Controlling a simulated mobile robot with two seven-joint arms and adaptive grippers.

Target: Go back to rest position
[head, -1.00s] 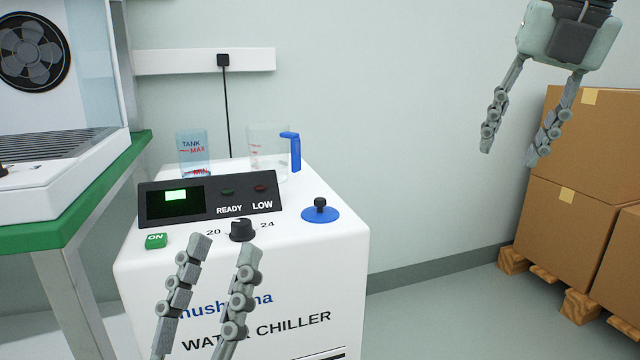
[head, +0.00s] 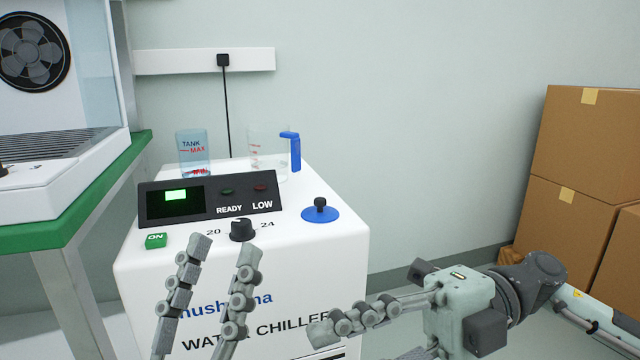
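My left gripper (head: 225,250) rises from the bottom edge in front of the white water chiller (head: 330,255). Its two fingers are apart with nothing between them, and the tips appear just below the black dial (head: 242,230). I cannot tell whether they touch the chiller. My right gripper (head: 352,341) is low at the right, pointing left across the chiller's front right edge. Its upper finger shows; its lower finger is mostly cut off by the bottom edge. The fingers are apart and no object shows between them.
On the chiller stand a tank gauge (head: 193,153), a clear jug (head: 266,155) with a blue handle, and a blue cap (head: 320,214). A green-edged bench (head: 85,200) stands left. Cardboard boxes (head: 585,145) are stacked right. The wall area above the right arm is clear.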

